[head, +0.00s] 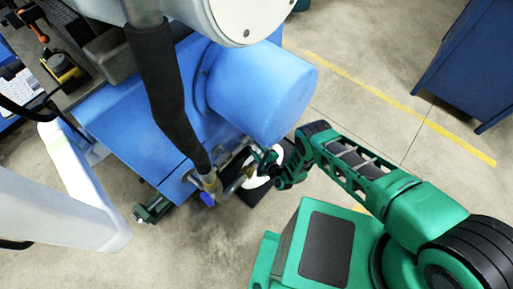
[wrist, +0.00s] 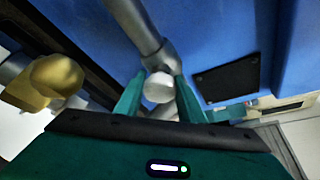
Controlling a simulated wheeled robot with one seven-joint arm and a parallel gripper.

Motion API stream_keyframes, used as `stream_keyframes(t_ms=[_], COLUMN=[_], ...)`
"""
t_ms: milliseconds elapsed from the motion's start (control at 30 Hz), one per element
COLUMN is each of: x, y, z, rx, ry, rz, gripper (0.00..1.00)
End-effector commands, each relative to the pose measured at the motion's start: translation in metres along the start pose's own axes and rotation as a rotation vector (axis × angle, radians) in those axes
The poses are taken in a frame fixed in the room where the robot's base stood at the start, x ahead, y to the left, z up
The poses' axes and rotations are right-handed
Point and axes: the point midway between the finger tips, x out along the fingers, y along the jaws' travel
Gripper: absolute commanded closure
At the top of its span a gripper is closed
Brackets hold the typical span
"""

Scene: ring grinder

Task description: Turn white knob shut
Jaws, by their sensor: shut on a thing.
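The white knob (wrist: 158,88) sits at the end of a grey metal pipe (wrist: 135,25) in the wrist view. My gripper (wrist: 157,98) has one green finger on each side of the knob and is shut on it. In the head view my gripper (head: 264,164) reaches in from the right, low beside the blue machine (head: 150,105). I cannot clearly make out the knob itself there.
A brass-coloured fitting (wrist: 45,80) is left of my gripper in the wrist view. A dark hose (head: 168,90) runs down the machine's front. A blue cabinet (head: 470,65) stands at the upper right. The floor right of the machine is open.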

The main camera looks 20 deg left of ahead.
Motion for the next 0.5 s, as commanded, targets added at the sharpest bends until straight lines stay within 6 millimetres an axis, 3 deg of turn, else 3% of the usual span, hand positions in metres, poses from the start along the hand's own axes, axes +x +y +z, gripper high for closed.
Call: stream_keyframes(t_ms=[500], x=[-0.001], y=[0.0054], z=[0.0033], rx=[-0.094], ry=[-0.002], rz=[-0.033], gripper=[0.87])
